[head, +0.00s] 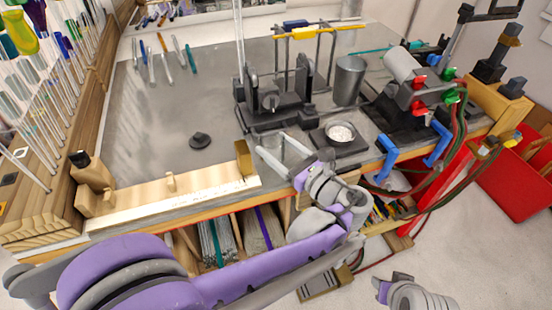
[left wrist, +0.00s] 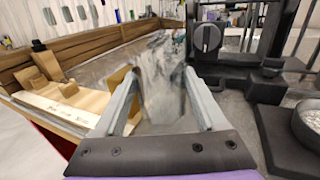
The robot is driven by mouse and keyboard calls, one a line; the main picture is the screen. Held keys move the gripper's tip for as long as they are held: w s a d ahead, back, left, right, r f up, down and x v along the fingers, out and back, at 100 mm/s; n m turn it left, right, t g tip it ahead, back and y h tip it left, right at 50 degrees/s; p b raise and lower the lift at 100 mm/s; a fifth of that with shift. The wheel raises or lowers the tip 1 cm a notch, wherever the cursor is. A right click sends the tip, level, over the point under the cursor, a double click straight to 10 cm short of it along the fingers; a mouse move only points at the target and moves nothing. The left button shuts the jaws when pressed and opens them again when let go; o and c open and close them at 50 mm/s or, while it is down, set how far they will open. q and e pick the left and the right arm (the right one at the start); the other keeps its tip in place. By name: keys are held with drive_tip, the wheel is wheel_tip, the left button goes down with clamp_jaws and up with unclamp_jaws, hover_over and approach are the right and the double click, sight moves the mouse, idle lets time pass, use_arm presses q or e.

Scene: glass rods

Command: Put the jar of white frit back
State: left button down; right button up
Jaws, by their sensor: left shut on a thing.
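My left gripper (head: 284,150) is over the front edge of the bench, its fingers pointing away from me. In the left wrist view its two fingers (left wrist: 160,92) are apart, with a clear, glassy, blurred thing (left wrist: 160,75) between them. I cannot tell its outline or whether it is the jar. A round dish of white grains (head: 341,131) sits on a dark square pad to the right of the gripper; it also shows at the right edge of the left wrist view (left wrist: 308,125). Part of my right arm shows at the bottom right; its fingers are not clear.
A pale wooden rail (head: 170,198) with upright posts runs along the front left edge. A brass plate (head: 243,160) stands close left of my left gripper. A dark clamp stand (head: 275,105) and a grey metal cup (head: 349,80) stand behind. The bench's left middle is mostly clear.

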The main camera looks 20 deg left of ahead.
sight(280, 161)
use_arm(q)
drive_tip(key=shift+f, duration=1.9)
drive_tip(key=shift+f+b, duration=0.2)
drive_tip(key=shift+b, duration=0.1)
drive_tip(key=shift+c, duration=1.1)
unclamp_jaws()
drive_tip(key=shift+r, duration=0.1)
